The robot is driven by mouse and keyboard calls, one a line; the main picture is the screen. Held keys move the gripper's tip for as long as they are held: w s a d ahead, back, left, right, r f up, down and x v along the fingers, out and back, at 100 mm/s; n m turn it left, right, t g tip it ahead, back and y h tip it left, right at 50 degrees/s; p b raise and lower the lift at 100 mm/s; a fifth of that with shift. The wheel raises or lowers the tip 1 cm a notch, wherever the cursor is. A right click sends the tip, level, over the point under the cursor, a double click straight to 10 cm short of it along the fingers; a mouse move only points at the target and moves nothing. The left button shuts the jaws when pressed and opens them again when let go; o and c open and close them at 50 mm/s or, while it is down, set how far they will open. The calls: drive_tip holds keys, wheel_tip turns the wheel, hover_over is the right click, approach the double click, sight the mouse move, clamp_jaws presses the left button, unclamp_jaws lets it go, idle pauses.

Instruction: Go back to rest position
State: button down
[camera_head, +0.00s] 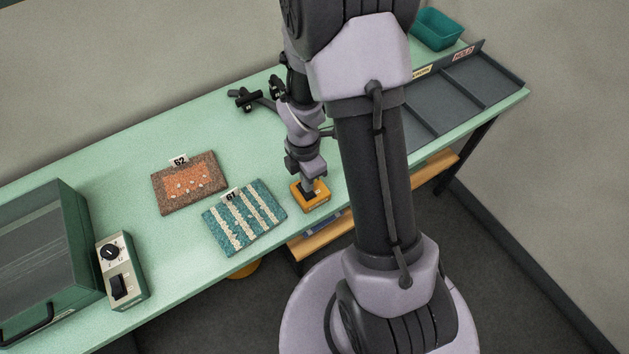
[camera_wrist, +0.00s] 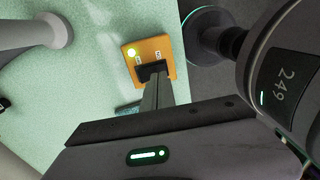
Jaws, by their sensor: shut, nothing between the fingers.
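My gripper (camera_head: 307,187) is shut and empty, pointing down at a small orange box (camera_head: 318,201) near the table's front edge.
The green table (camera_head: 120,185) holds a teal striped carpet sample (camera_head: 232,225) tagged 61, an orange-brown sample (camera_head: 165,203) tagged 62, a control box (camera_head: 123,270) with a knob and switch, and a green hooded machine (camera_head: 45,255). A divided grey tray (camera_head: 455,88) and a teal bin (camera_head: 437,30) stand right.

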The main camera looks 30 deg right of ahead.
wheel_tip(320, 180, up, 12)
drive_tip(key=s+p, duration=0.2)
drive_tip(key=s, duration=0.1)
drive_tip(key=s+a+r+m+t+y+b, duration=0.1)
drive_tip(key=s+a+r+m+t+b, duration=0.1)
drive_tip(key=s+a+m+b, duration=0.3)
drive_tip(key=s+a+r+m+t+y+b, duration=0.1)
drive_tip(key=s+a+m+t+b, duration=0.3)
drive_tip(key=m+b, duration=0.7)
drive_tip(key=s+a+r+m, duration=0.1)
drive_tip(key=m, duration=0.5)
drive_tip(key=shift+s+a+r+m, duration=0.2)
drive_tip(key=shift+a+r+m, duration=0.1)
drive_tip(key=shift+m, duration=0.1)
